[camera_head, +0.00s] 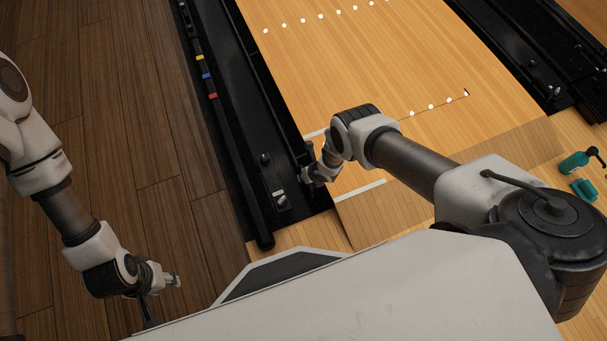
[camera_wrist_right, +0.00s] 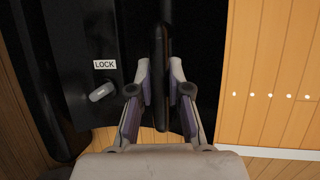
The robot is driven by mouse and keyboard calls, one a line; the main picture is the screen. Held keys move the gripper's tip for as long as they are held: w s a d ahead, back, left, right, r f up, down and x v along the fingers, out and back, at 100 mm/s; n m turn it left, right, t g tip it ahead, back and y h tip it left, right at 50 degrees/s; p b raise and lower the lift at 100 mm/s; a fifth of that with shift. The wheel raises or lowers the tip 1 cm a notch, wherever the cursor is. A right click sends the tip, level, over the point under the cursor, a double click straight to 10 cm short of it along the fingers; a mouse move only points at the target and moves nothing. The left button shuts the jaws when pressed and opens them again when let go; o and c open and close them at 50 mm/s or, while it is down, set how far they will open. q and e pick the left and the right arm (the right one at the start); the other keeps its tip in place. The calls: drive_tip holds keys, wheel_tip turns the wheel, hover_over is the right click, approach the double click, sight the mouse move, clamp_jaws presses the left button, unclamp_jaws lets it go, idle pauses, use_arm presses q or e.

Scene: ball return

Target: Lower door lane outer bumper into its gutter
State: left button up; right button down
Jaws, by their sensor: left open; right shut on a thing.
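The bumper (camera_wrist_right: 159,60) is a long dark bar, running between the fingers of my right gripper (camera_wrist_right: 160,92) in the right wrist view. That gripper is shut on it. In the head view my right gripper (camera_head: 309,176) is at the black lane edge, near its front end. The black gutter (camera_wrist_right: 203,50) lies alongside the bar, but it is too dark to tell the bar's height over it. A lever (camera_wrist_right: 103,92) beside a LOCK label (camera_wrist_right: 105,65) is left of the bar. My left gripper (camera_head: 165,282) is open and empty over the wood floor.
The lane (camera_head: 350,80) with white dots is to the right of the gutter. A black outer rail (camera_head: 250,180) borders the floor (camera_head: 120,130). Teal objects (camera_head: 578,163) lie at the far right. The floor at left is clear.

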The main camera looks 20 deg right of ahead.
drive_tip(key=c, duration=1.1)
unclamp_jaws()
drive_tip(key=v, duration=1.2)
drive_tip(key=shift+w, duration=0.1)
